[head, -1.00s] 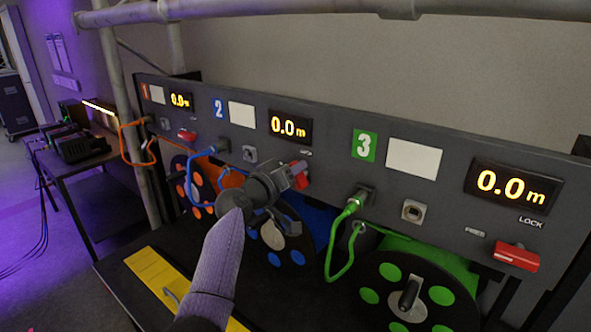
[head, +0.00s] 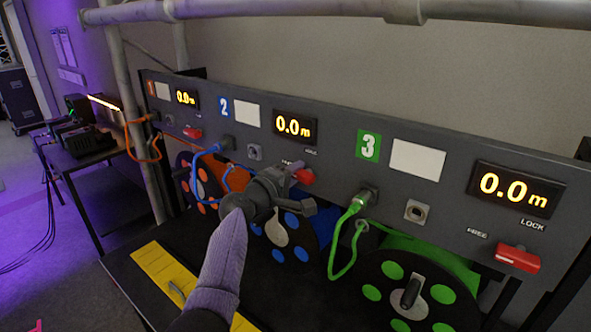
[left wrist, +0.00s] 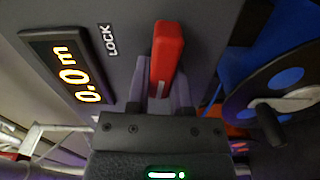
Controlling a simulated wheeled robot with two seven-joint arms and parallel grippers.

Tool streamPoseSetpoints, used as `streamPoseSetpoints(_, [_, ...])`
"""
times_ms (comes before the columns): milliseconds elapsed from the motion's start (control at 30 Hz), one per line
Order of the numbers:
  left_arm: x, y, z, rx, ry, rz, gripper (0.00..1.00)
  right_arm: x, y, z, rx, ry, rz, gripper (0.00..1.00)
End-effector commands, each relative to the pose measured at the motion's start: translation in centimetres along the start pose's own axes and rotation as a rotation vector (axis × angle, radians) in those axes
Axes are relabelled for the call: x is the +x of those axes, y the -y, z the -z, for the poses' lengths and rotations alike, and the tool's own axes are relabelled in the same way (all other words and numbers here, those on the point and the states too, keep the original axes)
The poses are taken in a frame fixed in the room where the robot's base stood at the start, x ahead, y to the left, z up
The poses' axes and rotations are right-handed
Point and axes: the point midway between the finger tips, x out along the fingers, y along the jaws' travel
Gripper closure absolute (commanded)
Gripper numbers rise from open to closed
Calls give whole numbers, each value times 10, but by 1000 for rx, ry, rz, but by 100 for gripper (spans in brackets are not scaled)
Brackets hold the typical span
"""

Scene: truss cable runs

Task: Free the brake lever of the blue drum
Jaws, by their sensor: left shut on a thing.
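The red brake lever (head: 305,177) of the blue drum sits on the panel under the number 2 display. My left gripper (head: 288,183) reaches it from the front and covers part of it. In the left wrist view the two fingers (left wrist: 166,92) are shut on the red lever (left wrist: 168,50), one on each side. The LOCK label (left wrist: 108,40) is beside the lever there. The blue drum (head: 292,238) is below, partly behind my gripper. It also shows at the right of the left wrist view (left wrist: 285,80). My right gripper is not in view.
The number 2 display (head: 294,127) reads 0.0 m. A green cable (head: 335,250) loops from the panel right of my gripper, before the green drum (head: 420,290). A blue cable (head: 205,155) hangs at left. A yellow strip (head: 165,272) lies on the bench. A pipe crosses above.

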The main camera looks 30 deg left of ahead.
Motion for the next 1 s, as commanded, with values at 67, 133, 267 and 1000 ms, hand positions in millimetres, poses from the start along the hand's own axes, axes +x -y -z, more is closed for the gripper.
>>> streamPoseSetpoints(67, [0,1,0,-36,1,2,100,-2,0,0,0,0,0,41])
streamPoseSetpoints(133, [0,2,0,-65,1,2,100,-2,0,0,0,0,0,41])
streamPoseSetpoints(267, [0,2,0,-105,1,2,100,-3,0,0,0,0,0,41])
streamPoseSetpoints(1000, [0,4,0,-137,0,2,46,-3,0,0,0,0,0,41])
